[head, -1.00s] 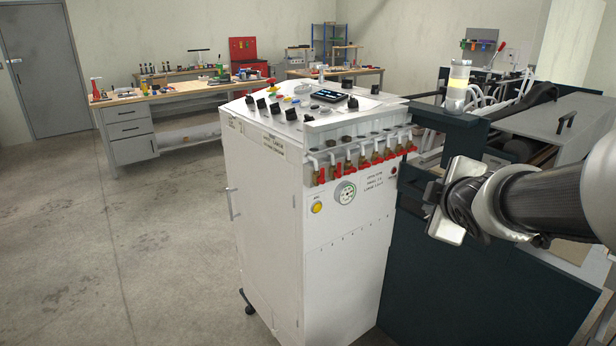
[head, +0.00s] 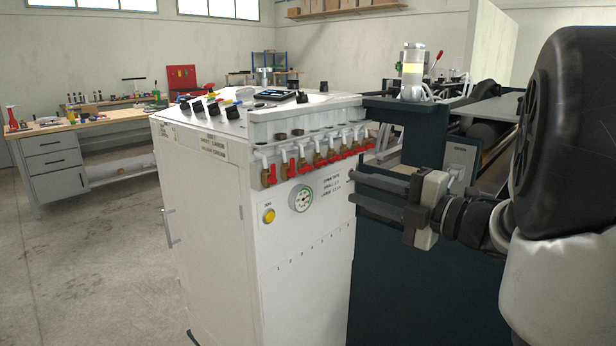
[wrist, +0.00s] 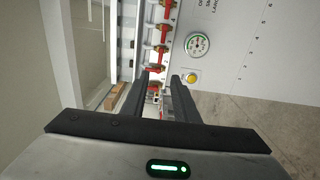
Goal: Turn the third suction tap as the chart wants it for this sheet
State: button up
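A row of several brass taps with red handles runs under the ledge of the white cabinet (head: 222,200). The third tap from the left (head: 303,163) also shows in the wrist view (wrist: 160,48). Its exact handle angle is too small to tell. Small printed lines on the cabinet front (head: 331,184) mention sheet sizes but are blurred. A label (head: 215,145) on the cabinet's left side appears to read "LARGE". My gripper (head: 354,189) is open and empty, right of the taps and apart from them. In the wrist view its fingers (wrist: 163,82) point towards the row's left end.
A gauge (head: 303,198) and a yellow button (head: 269,215) sit below the taps. Black knobs (head: 214,108) and a screen (head: 274,95) are on top. A dark machine body (head: 400,270) stands right of the cabinet. The floor (head: 90,260) at left is clear.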

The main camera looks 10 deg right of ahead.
aim_at(304, 171)
jog(key=b+x, duration=0.1)
jog(key=x, duration=1.2)
jog(key=shift+w+a, duration=0.15)
jog(key=shift+w, duration=0.1)
jog(key=shift+c, duration=0.4)
grip_shut()
